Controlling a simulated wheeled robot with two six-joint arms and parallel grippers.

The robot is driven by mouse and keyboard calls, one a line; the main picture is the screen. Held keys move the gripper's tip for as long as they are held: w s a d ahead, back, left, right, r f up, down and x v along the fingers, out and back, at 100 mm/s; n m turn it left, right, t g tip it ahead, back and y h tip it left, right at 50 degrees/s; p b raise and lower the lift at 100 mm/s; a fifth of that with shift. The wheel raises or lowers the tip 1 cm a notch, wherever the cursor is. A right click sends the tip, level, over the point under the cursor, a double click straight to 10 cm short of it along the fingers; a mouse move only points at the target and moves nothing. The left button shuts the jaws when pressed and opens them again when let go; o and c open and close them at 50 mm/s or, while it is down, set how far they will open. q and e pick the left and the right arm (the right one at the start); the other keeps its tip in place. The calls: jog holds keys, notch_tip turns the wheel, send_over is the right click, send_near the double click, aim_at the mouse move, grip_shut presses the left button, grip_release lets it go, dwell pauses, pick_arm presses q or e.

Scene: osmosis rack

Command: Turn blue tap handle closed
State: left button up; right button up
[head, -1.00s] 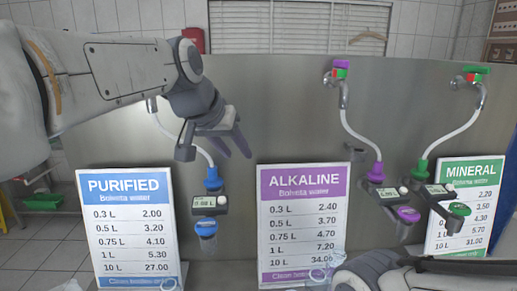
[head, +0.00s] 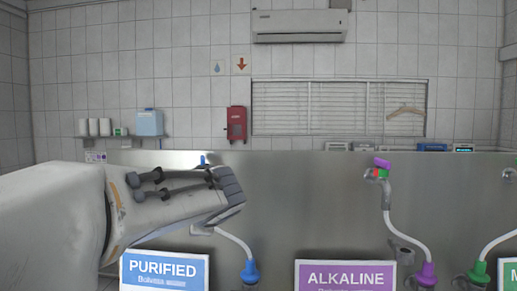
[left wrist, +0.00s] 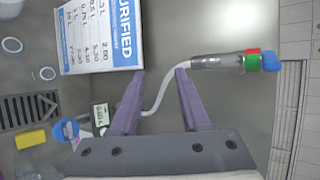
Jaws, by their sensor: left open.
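The blue tap handle (left wrist: 271,60) is at the right of the left wrist view, on the metal tap (left wrist: 218,62) with a red and green collar (left wrist: 252,60). Only a small blue tip of the handle (head: 203,160) shows above my left arm in the head view; the arm hides the rest of that tap. My left gripper (left wrist: 161,74) is open and empty. Its fingertips are apart from the handle, which lies to their right, and a white hose (left wrist: 163,97) curves across between the fingers. My right gripper is in neither current view.
The PURIFIED price board (left wrist: 100,35) stands beside the hose, with a blue nozzle (head: 250,272) at its end. The purple-handled ALKALINE tap (head: 382,165) is well to the right in the head view. The steel panel (head: 310,200) between them is clear.

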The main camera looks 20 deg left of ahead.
aim_at(203, 159)
pick_arm(q)
notch_tip(203, 159, up, 12)
jog(key=w+m+t+y+p, duration=0.25)
jog(key=m+t+p, duration=0.35)
jog(key=m, duration=1.1)
jog(key=shift+t+h, duration=0.3)
jog(key=shift+h, duration=0.05)
jog(key=p+x, duration=0.1)
jog(key=x, duration=0.1)
jog(key=p+x, duration=0.1)
jog(key=x, duration=0.5)
jog(key=shift+w+d+p, duration=0.15)
jog(key=shift+w+p, duration=0.2)
jog(key=shift+p, duration=0.05)
jog(key=shift+p+x, duration=0.3)
jog(key=shift+x, duration=0.5)
jog(key=shift+f, duration=0.1)
jog(key=shift+c, duration=0.3)
grip_shut()
